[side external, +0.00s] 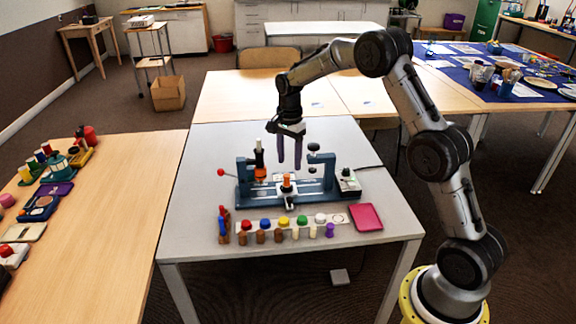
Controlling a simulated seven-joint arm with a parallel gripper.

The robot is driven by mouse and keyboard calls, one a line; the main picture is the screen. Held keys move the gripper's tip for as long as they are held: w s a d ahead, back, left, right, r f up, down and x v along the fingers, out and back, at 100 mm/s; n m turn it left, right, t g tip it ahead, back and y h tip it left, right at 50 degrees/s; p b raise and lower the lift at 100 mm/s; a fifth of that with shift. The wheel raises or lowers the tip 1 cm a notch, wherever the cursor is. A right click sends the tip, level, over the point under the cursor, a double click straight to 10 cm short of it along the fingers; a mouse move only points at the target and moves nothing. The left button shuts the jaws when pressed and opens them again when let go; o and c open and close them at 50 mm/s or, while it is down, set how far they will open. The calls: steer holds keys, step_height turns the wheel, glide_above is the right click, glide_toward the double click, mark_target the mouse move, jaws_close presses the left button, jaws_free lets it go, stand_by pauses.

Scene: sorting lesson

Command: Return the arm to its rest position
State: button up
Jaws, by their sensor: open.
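My gripper (290,152) hangs above the grey work table (210,180), its two purple fingers pointing down and parted, with nothing seen between them. It is above and slightly behind a blue-grey bench device (318,188). The device has a black and white upright part (259,155) on its left, an orange piece (287,181) at its middle and a black-knobbed post at its right. Whether the fingertips are in front of or behind the device's rear parts is hard to tell.
In front of the device lies a row of coloured caps (283,222) with small brown and pale pegs. A pink-red tray (367,217) lies at the right. A red-ended lever (221,172) sticks out left. A wooden table (110,220) with more items stands at the left.

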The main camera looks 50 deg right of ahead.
steer(key=s+a+r+n+t, duration=0.1)
steer(key=a+r, duration=0.1)
steer(key=r, duration=0.4)
steer(key=s+a+r+t, duration=0.1)
steer(key=a+r, duration=0.2)
steer(key=r, duration=0.4)
steer(key=s+a+r+n+t, duration=0.25)
steer(key=s+a+r, duration=0.25)
steer(key=s+r, duration=0.45)
steer(key=s+a+n+t, duration=0.1)
steer(key=s+n, duration=0.2)
steer(key=s, duration=0.3)
steer(key=s+a+n, duration=0.2)
steer(key=s+n, duration=0.1)
steer(key=s, duration=0.4)
steer(key=s+f+n, duration=0.7)
steer(key=s+n, duration=0.1)
steer(key=shift+s+a, duration=0.25)
steer(key=shift+a, duration=0.15)
